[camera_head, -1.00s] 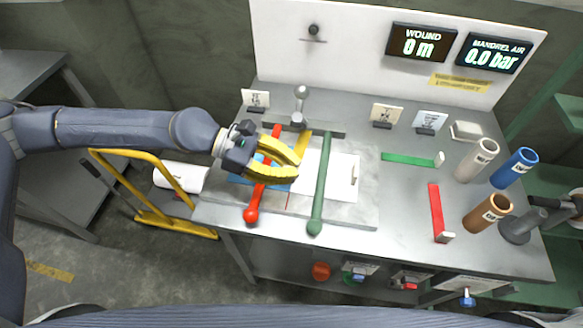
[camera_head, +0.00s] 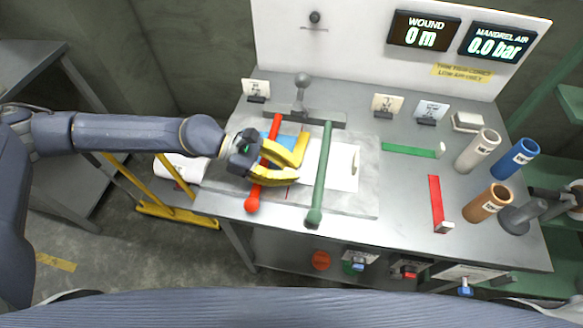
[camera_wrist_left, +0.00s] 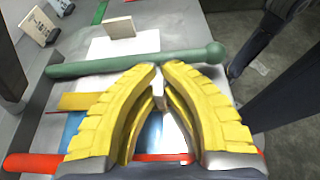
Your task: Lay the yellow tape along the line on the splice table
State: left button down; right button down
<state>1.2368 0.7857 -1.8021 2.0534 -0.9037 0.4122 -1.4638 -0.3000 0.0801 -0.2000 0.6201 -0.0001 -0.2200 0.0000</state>
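My left gripper (camera_head: 298,170) is over the middle of the splice table plate (camera_head: 350,203), between the red bar (camera_head: 264,168) and green bar (camera_head: 320,175). Its yellow fingers are nearly together at the tips in the left wrist view (camera_wrist_left: 159,68). They close on the pale end tab of the yellow tape (camera_wrist_left: 85,101). The strip shows between the blue sheet (camera_wrist_left: 66,135) and white sheet (camera_wrist_left: 145,40); I cannot tell whether it touches them. A short red line (camera_head: 287,194) shows at the plate's front. The fingers hide part of the tape. My right gripper is not in view.
A green tape (camera_head: 408,149) and red tape (camera_head: 436,202) lie to the right. Several labelled cylinders, including a blue one (camera_head: 517,160), stand farther right. A grey post (camera_head: 302,90) stands behind the plate. Small label cards stand along the back.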

pick_arm(q)
jog(key=shift+f, duration=0.5)
dwell(0.7)
jog(key=c, duration=1.5)
grip_release()
jog(key=v, duration=1.2)
jog(key=shift+f, duration=0.1)
